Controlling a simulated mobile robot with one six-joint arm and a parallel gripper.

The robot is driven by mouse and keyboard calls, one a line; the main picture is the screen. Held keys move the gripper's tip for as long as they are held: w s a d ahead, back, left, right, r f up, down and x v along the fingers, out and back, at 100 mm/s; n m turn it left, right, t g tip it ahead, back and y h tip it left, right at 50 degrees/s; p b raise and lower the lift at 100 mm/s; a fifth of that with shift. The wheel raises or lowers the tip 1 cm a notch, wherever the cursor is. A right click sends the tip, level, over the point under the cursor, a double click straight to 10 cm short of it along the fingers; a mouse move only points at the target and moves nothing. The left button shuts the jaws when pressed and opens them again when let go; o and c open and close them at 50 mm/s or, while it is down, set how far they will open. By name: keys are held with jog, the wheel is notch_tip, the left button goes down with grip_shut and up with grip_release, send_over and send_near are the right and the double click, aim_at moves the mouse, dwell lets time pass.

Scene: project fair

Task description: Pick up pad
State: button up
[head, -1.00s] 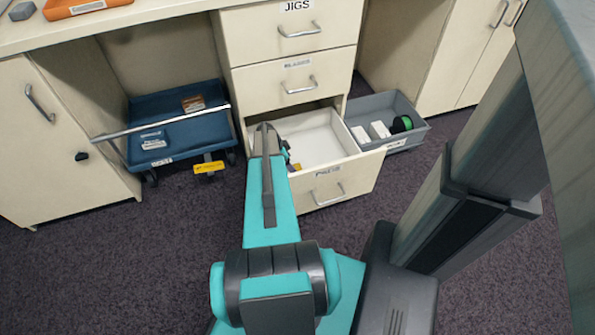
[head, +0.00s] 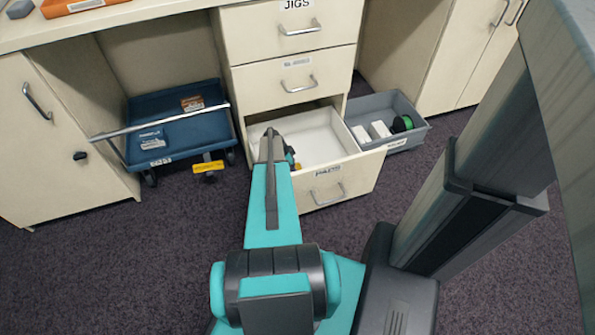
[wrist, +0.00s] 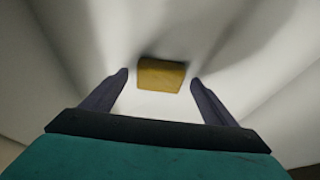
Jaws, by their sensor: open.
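The pad (wrist: 161,74) is a small yellow block on the pale floor of the open bottom drawer (head: 322,133). In the wrist view it lies ahead of my gripper (wrist: 159,80), centred between the two dark fingertips. The fingers are apart and nothing is held. In the head view my arm reaches over the drawer's left side and largely hides the gripper. A small yellow patch (head: 297,166) shows beside the arm there, probably the pad.
The drawer walls stand close around the gripper. A grey bin (head: 411,134) with white boxes and a green-black spool stands right of the drawer. A blue cart (head: 176,110) stands to the left. Closed drawers (head: 293,75) are above.

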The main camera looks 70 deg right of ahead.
jog(key=shift+s+d+f, duration=0.1)
jog(key=shift+f, duration=0.25)
dwell(0.3)
jog(key=c, duration=1.2)
jog(key=shift+r, duration=0.15)
notch_tip(320, 180, up, 10)
jog(key=p, duration=0.1)
jog(key=shift+p, duration=0.35)
